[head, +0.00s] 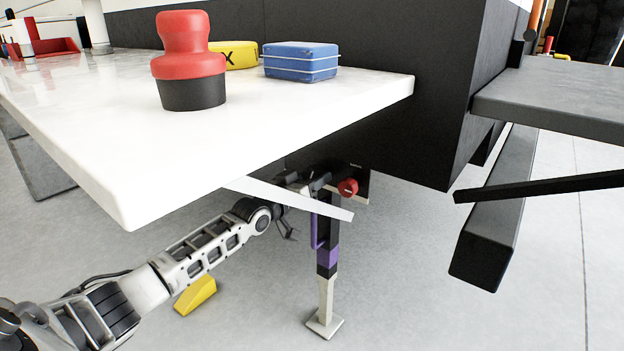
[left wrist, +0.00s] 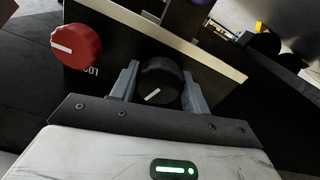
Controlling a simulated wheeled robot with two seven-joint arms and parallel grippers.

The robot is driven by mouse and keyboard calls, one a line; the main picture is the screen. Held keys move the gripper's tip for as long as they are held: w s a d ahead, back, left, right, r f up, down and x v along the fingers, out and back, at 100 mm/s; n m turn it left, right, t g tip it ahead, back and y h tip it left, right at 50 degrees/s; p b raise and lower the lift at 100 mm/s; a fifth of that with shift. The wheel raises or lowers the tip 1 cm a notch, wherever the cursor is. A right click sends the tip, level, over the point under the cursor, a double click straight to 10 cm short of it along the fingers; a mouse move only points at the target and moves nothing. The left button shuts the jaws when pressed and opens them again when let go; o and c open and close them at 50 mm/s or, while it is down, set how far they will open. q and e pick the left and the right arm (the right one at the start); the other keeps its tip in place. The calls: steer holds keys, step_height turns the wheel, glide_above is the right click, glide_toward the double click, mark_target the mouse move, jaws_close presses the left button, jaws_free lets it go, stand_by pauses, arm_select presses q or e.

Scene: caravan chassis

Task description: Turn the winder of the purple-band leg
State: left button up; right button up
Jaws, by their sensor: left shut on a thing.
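The leg (head: 327,258) with the purple band stands under the white worktop, its square foot plate on the floor. Near its top is a small dark panel with a red knob (head: 348,187); the red knob also shows in the left wrist view (left wrist: 76,46), bearing a white mark. Beside it on the panel is a black knob (left wrist: 160,88) with a white line. My left gripper (left wrist: 160,80) is shut on this black knob, one finger on each side; it also shows at the leg's top in the head view (head: 305,186). My right gripper is not in view.
The white worktop (head: 120,150) overhangs my left arm and carries a red-and-black handled object (head: 188,62), a yellow item (head: 240,52) and a blue box (head: 300,60). A yellow wedge (head: 195,295) lies on the floor. Dark beams (head: 497,225) stand at right.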

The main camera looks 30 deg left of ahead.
arm_select(q)
steer(key=shift+r+m+p, duration=0.3)
steer(key=shift+m+p, duration=0.6)
steer(key=shift+m, duration=0.3)
steer(key=shift+f+m+p, duration=0.1)
steer(key=shift+m+p, duration=0.3)
steer(key=shift+m, duration=0.2)
steer(key=shift+f+m, duration=0.2)
steer(key=shift+m, duration=0.4)
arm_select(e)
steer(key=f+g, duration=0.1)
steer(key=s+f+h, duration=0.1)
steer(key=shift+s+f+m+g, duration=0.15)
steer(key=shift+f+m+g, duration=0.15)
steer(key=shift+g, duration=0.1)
arm_select(q)
steer(key=o, duration=1)
steer(key=shift+s, duration=0.1)
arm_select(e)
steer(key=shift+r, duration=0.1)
